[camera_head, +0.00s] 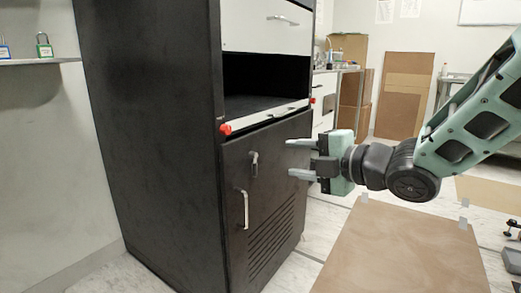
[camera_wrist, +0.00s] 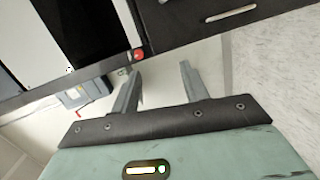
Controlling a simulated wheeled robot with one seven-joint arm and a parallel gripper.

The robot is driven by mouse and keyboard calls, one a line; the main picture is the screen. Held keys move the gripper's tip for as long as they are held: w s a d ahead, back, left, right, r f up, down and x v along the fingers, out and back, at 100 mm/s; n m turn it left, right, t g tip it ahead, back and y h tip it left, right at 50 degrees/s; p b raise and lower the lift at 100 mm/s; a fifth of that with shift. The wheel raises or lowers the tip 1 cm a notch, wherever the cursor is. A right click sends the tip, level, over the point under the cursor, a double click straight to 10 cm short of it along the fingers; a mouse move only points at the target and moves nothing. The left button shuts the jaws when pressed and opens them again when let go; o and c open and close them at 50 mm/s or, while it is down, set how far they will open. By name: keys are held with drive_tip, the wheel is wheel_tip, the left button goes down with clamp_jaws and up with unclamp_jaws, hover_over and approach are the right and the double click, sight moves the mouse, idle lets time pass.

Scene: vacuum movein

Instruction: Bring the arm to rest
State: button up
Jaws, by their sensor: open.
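My gripper (camera_head: 302,159) is on the right side of the head view, held out to the left by my green arm. Its two fingers are apart and nothing is between them. It points toward the black cabinet (camera_head: 150,130) and seems to be in front of the cabinet's lower door (camera_head: 275,190); I cannot tell the exact gap. In the wrist view my open gripper (camera_wrist: 160,80) shows two grey fingers, with floor and wall behind them.
The cabinet has an open bay (camera_head: 265,75), red knobs (camera_head: 225,129) and a door handle (camera_head: 245,208). A brown board (camera_head: 400,250) lies below my arm. Cardboard (camera_head: 405,95) leans at the back. A shelf (camera_head: 40,61) with padlocks is at the left.

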drive_tip(key=s+d+f+m+g+h, duration=0.1)
drive_tip(key=s+f+m+g+h, duration=0.4)
drive_tip(key=s, duration=0.4)
drive_tip(key=s+d+f+m+g+h+p, duration=0.1)
drive_tip(key=s+f+m+g+h, duration=0.15)
drive_tip(key=s+m, duration=0.55)
drive_tip(key=s+f+m+g+h, duration=0.3)
drive_tip(key=s+f+m+g, duration=0.15)
drive_tip(key=s, duration=0.55)
wheel_tip(320, 180, up, 38)
drive_tip(key=s+m+p, duration=0.1)
drive_tip(key=p, duration=3.7)
drive_tip(key=shift+d+f, duration=0.25)
